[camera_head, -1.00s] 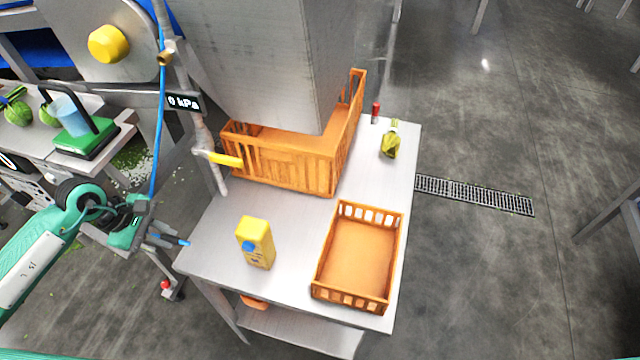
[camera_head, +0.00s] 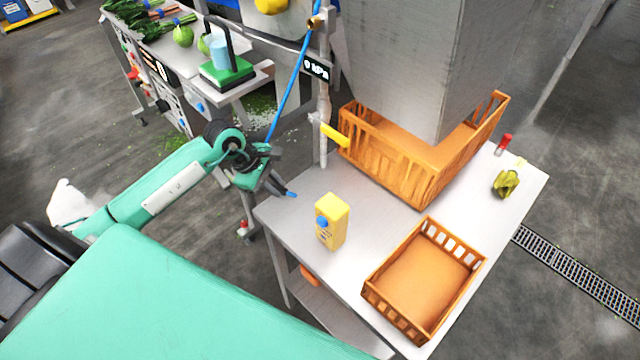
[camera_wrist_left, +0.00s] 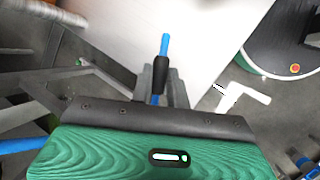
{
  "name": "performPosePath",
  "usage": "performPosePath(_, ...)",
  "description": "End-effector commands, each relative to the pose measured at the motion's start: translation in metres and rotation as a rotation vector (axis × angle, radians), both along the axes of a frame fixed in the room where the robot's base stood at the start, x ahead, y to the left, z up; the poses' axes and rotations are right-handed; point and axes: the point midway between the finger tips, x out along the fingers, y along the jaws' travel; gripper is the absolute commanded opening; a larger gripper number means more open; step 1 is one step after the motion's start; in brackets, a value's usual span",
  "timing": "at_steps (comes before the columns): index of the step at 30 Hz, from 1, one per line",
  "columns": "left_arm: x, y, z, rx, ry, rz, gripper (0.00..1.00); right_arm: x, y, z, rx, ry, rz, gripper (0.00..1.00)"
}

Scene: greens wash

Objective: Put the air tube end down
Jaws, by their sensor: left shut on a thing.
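The blue air tube (camera_head: 290,92) hangs from a brass fitting on the upright pipe and runs down to my left gripper (camera_head: 282,190). My left gripper is shut on the tube end, just off the table's left edge. The blue tip sticks out past the fingers toward the table. In the left wrist view, the tube end (camera_wrist_left: 165,45) with its black sleeve shows between the fingers of my left gripper (camera_wrist_left: 162,88), with the pale tabletop beyond. My right gripper is not in view.
The steel table (camera_head: 295,215) holds a yellow carton (camera_head: 331,222), an empty orange crate (camera_head: 425,280) and a larger orange crate (camera_head: 385,165) under a steel chute. A yellow valve handle (camera_head: 335,135) juts from the pipe. Bare tabletop lies around the carton.

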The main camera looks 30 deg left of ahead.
Motion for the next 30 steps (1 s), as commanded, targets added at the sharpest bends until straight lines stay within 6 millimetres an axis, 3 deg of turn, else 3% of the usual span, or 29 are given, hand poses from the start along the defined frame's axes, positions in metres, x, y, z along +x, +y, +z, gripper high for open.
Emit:
performPosePath(12,0.048,-0.070,0.003,-0.004,0.000,-0.001,0.00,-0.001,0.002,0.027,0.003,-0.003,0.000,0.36)
performPosePath(22,0.063,-0.092,0.001,-0.003,0.002,-0.001,0.00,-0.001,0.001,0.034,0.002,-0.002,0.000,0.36)
performPosePath(30,0.061,-0.089,-0.034,0.000,0.003,0.001,0.00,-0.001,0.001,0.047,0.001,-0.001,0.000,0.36)
